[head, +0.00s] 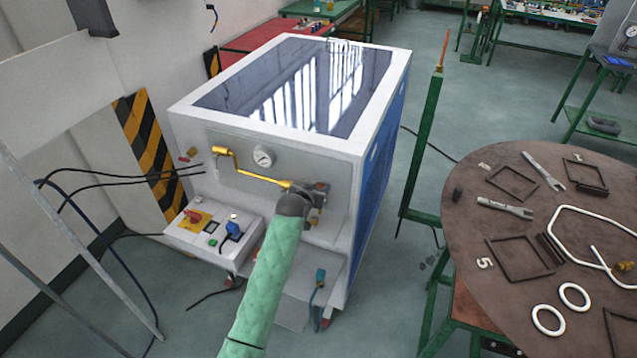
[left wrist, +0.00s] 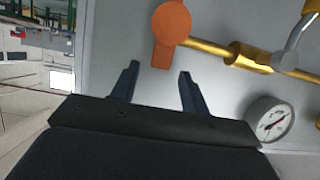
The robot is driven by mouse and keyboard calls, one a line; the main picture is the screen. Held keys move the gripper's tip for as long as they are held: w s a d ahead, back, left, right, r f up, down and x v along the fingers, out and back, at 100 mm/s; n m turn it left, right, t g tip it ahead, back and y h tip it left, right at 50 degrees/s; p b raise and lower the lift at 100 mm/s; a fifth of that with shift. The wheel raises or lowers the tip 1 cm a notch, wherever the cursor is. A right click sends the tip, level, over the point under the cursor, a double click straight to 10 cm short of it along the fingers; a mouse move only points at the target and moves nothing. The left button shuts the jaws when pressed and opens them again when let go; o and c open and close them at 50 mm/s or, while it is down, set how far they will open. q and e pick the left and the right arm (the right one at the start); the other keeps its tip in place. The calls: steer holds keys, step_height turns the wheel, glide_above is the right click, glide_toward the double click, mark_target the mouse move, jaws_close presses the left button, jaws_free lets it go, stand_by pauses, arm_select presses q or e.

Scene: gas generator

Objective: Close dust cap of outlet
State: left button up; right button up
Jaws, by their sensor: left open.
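The generator (head: 340,150) is a white cabinet with blue sides and a dark glossy top. A brass pipe (head: 252,175) runs below the gauge on its front panel. My left gripper (head: 318,190) is at the pipe's right end and hides the outlet in the head view. In the left wrist view, an orange cap (left wrist: 172,22) with a flat tab is at the end of the brass pipe (left wrist: 235,55). My left gripper (left wrist: 158,80) is open, its fingers on either side of the tab's end, with no contact visible. Whether the cap is seated cannot be told. My right gripper is out of view.
The gauge (head: 263,156) sits above the pipe; it also shows in the left wrist view (left wrist: 270,120). A control box (head: 215,235) juts out low at the left front. A round table (head: 470,240) with tools stands at the right.

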mark_target(320, 187)
arm_select(q)
steer(key=shift+w+d+f, duration=0.15)
steer(key=shift+w+f, duration=0.1)
steer(key=shift+w, duration=0.25)
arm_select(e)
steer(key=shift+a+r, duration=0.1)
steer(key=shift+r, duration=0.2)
